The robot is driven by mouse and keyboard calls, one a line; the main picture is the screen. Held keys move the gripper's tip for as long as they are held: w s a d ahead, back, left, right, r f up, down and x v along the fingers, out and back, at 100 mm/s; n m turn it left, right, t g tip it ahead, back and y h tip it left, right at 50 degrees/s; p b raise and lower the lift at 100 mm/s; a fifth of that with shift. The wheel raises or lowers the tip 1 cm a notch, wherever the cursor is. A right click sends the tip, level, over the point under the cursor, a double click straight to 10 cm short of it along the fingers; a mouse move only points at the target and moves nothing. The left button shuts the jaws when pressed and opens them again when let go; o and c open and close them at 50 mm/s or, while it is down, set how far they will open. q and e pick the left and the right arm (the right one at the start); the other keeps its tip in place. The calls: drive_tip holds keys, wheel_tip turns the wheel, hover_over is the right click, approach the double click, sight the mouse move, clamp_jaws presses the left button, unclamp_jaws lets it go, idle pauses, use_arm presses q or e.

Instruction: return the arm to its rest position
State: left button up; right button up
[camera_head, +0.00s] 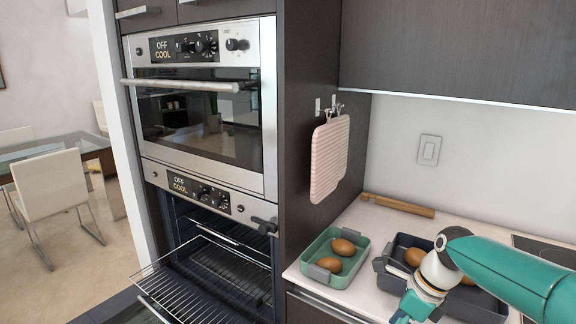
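My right arm (510,272) comes in from the right edge over the counter, teal with a white and dark joint. It bends down at the joint and its wrist part runs off the bottom edge, so the gripper's fingers do not show. It hangs in front of a dark blue baking dish (397,268) and hides part of it. My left arm and gripper are not in view.
The lower oven (222,250) is open, with a wire rack (200,285) sticking out. The upper oven (200,115) is shut. A green dish (320,248) with two brown, egg-shaped items stands on the counter. A rolling pin (398,206) lies behind.

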drive_tip(key=s+a+f+n, duration=0.3)
drive_tip(key=s+f+n, duration=0.4)
drive_tip(key=f, duration=0.4)
drive_tip(key=s+a+f+n, duration=0.3)
drive_tip(key=s+f+n, duration=0.5)
drive_tip(key=f, duration=0.3)
drive_tip(key=s+a+f+n, duration=0.2)
drive_tip(key=s+f+n, duration=0.6)
drive_tip(key=f, duration=0.2)
drive_tip(key=shift+s+a+f, duration=0.3)
drive_tip(key=shift+a+f, duration=0.1)
